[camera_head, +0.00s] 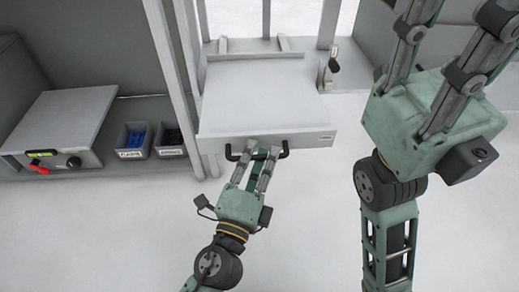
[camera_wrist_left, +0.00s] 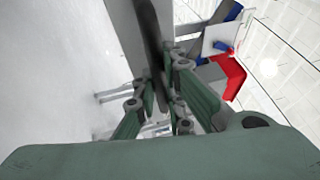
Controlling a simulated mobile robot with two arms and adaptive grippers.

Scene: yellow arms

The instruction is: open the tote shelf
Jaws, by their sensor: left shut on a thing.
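The tote shelf (camera_head: 265,100) is a light grey flat drawer-like shelf in a metal frame, at the upper middle of the head view. A black handle (camera_head: 285,154) runs along its front face. My left gripper (camera_head: 258,153) is shut on the handle near its middle. In the left wrist view the dark handle (camera_wrist_left: 153,40) runs between the fingers (camera_wrist_left: 160,80), close to the grey shelf front (camera_wrist_left: 126,30). My right gripper (camera_head: 455,25) is at the upper right, empty and apart from the shelf. Its fingers are spread and its tips are cut off by the picture's top edge.
A grey box (camera_head: 65,120) with a knob and a red lever stands at the left. Two small dark bins (camera_head: 135,152) with blue and black parts stand between it and the shelf's upright post (camera_head: 172,80). The pale floor (camera_head: 120,230) in front is clear.

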